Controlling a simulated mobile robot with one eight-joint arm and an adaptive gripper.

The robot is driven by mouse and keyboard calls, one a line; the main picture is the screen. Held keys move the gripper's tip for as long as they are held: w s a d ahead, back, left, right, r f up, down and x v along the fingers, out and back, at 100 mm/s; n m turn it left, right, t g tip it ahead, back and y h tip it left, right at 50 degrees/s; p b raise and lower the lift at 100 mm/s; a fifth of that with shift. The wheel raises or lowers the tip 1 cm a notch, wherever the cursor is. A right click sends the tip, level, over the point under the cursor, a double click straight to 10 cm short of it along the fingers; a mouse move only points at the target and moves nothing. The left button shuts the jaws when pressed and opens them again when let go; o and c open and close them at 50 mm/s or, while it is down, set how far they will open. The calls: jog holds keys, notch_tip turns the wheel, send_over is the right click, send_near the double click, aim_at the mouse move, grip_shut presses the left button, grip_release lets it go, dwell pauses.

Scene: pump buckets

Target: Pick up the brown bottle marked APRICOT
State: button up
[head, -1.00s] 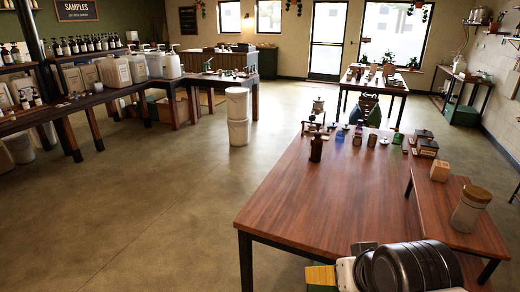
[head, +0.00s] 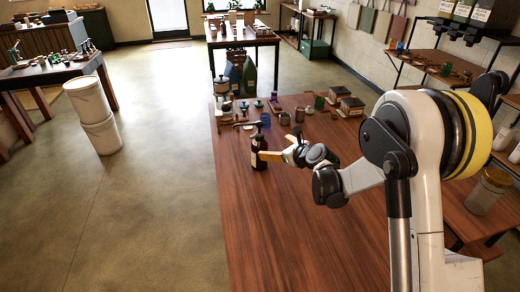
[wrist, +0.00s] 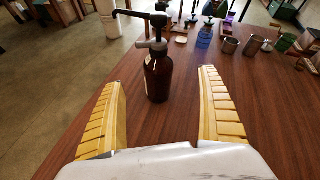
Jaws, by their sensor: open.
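A brown bottle (head: 258,148) with a black pump top stands upright near the left edge of the wooden table (head: 285,230). In the wrist view the brown bottle (wrist: 158,78) stands just beyond and between the yellow fingertips, nearer the left one. Its pump spout points left. Only a sliver of a pale label shows at its left side, and I cannot read it. My gripper (wrist: 162,85) is open and empty, with the fingers wide apart. In the head view my gripper (head: 274,156) is seen from the side, its yellow finger overlapping the bottle's right side.
Several small jars, a blue jar (wrist: 204,37) and metal cups (wrist: 230,45) stand behind the bottle on the table. Two stacked white buckets (head: 90,115) stand on the floor at left. A clear jar (head: 488,190) is at right. The table's near part is bare.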

aim_at(264, 148)
jog(key=w+a+f, duration=0.1)
jog(key=w+a+f+m+b, duration=0.1)
jog(key=w+f, duration=0.1)
jog(key=w+a+f+m, duration=0.1)
jog(key=w+f, duration=0.1)
jog(key=shift+w+a+f, duration=0.1)
jog(key=shift+w+a, duration=0.1)
jog(key=shift+a, duration=0.15)
jog(key=b+x, duration=0.3)
jog(key=x, duration=0.2)
jog(key=shift+a+f, duration=0.2)
jog(key=shift+f, duration=0.1)
jog(key=shift+r, duration=0.1)
jog(key=shift+c, duration=0.3)
jog(key=c, duration=1.5)
jog(key=shift+o, duration=0.2)
